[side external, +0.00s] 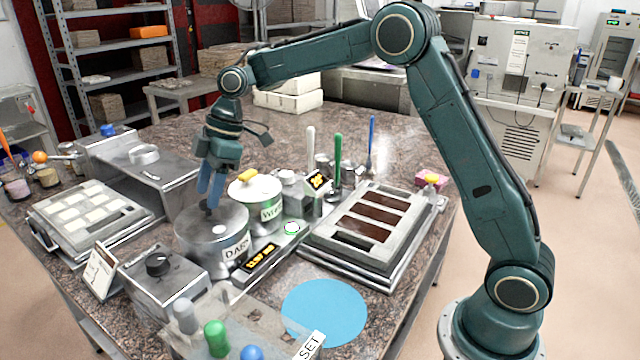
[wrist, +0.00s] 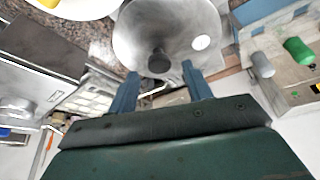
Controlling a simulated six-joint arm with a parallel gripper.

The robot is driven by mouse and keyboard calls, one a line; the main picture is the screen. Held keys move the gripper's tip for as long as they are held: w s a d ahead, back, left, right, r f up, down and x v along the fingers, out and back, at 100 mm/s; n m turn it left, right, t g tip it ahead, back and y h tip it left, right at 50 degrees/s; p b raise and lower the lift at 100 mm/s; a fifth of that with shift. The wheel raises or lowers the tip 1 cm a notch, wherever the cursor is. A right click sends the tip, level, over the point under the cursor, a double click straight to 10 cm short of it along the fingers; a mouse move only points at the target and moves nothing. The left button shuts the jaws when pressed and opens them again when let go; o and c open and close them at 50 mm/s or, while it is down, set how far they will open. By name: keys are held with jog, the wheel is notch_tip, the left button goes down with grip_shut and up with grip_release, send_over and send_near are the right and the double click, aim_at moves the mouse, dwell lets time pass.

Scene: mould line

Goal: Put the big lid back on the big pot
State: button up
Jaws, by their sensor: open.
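The big steel pot (side external: 212,250), labelled DARK, stands left of centre in the side view. The big grey lid (side external: 228,216) with a dark knob and a white round spot lies on top of it and looks level. In the wrist view the lid (wrist: 190,20) fills the top middle, its knob (wrist: 158,60) close to the line between my fingertips. My gripper (side external: 210,205) points down over the lid, open, its fingers (wrist: 160,70) apart at the knob. Whether they touch the knob I cannot tell.
A smaller pot (side external: 267,214) labelled WHITE, with a yellow knob, stands close behind. A dial box (side external: 165,278) and display (side external: 262,262) are in front. A steel box (side external: 150,170) is to the left, a mould tray (side external: 330,250) right. A blue disc (side external: 325,312) lies flat.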

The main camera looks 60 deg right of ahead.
jog(key=v, duration=1)
jog(key=shift+d+r, duration=0.25)
jog(key=shift+r, duration=0.1)
jog(key=shift+s+r, duration=0.1)
jog(key=shift+s, duration=0.1)
jog(key=s+a+r+m+t+h, duration=0.1)
jog(key=s+r+m, duration=0.2)
jog(key=s, duration=0.5)
jog(key=s+r+m+t, duration=0.1)
jog(key=s+r+m, duration=0.1)
jog(key=s+m, duration=0.35)
jog(key=s+d+f+m+h, duration=0.1)
jog(key=s+d+f, duration=0.1)
jog(key=s, duration=0.4)
jog(key=s+d+f+m+t+h, duration=0.1)
jog(key=s+d+f+m, duration=0.1)
jog(key=s+f, duration=0.2)
jog(key=s+d+f+m+t+h, duration=0.1)
jog(key=s+d+f+m, duration=0.1)
jog(key=s, duration=0.8)
jog(key=shift+s+f, duration=0.15)
jog(key=shift+f, duration=0.25)
